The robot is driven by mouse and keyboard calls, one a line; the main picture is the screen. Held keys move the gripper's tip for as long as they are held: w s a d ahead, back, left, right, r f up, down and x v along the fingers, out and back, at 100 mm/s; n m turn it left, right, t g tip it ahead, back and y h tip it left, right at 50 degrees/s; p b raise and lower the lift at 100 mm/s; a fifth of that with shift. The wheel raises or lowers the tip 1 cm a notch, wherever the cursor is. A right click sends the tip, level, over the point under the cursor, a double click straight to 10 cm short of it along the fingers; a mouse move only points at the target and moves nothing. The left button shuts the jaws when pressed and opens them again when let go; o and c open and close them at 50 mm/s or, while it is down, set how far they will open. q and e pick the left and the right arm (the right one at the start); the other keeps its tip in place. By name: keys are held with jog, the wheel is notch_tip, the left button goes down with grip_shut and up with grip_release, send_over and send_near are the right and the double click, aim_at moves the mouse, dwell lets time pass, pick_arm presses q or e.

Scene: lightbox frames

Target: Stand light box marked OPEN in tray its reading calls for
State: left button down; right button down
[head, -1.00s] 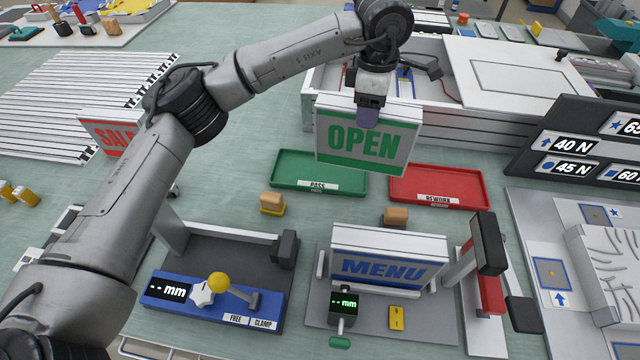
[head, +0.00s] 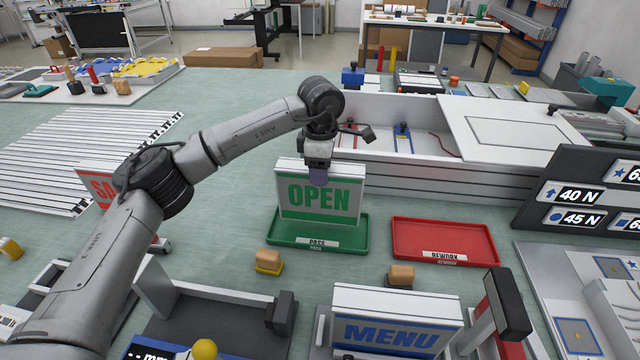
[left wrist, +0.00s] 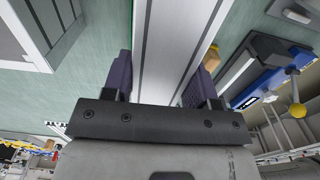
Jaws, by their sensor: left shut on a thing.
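The light box marked OPEN (head: 318,205), white with a green panel, is upright at the green PASS tray (head: 345,243). Its lower edge lies within the tray's outline; I cannot tell whether it touches the tray floor. My left gripper (head: 318,178) is shut on its top edge. In the left wrist view the gripper's dark fingers (left wrist: 162,85) are on either side of the pale box (left wrist: 165,45). The red REWORK tray (head: 445,240) to the right is empty. My right gripper is not in view.
A blue MENU light box (head: 390,325) stands in front, and a red SALE box (head: 100,188) is partly behind my left arm. Wooden-topped blocks (head: 268,260) (head: 401,276) sit before the trays. A white walled case (head: 430,180) stands behind them.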

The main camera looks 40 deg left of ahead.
pick_arm(q)
notch_tip(320, 180, down, 4)
jog(key=shift+r+b, duration=0.1)
jog(key=shift+b, duration=0.55)
jog(key=shift+c, duration=2.1)
grip_release()
jog(key=shift+f, duration=0.25)
notch_tip(320, 180, up, 11)
jog(key=p, duration=0.2)
jog(key=shift+r+p, duration=0.1)
jog(key=shift+p, duration=0.3)
jog(key=shift+r, duration=0.55)
